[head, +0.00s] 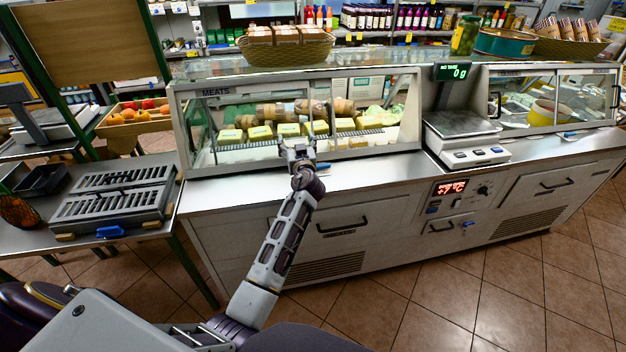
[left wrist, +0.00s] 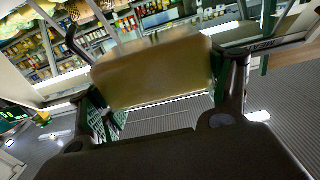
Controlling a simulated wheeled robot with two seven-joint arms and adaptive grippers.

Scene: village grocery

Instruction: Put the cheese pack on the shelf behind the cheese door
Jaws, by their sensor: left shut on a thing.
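My left gripper (head: 298,148) is at the front of the glass case marked MEATS (head: 216,92), level with its lower front opening. In the left wrist view the gripper (left wrist: 165,92) is shut on a tan-yellow block, the cheese pack (left wrist: 150,68), with a finger on each side. In the head view the held pack is hard to tell from the yellow-labelled packs (head: 260,132) in a row in the case behind it. I cannot make out the cheese door's label in the head view. My right gripper is not in view.
A scale (head: 466,140) stands on the counter right of the case, with a second glass case (head: 545,98) beyond it. A basket (head: 285,48) sits on top of the first case. A metal side table (head: 100,205) with grates is at left. The counter front strip is mostly clear.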

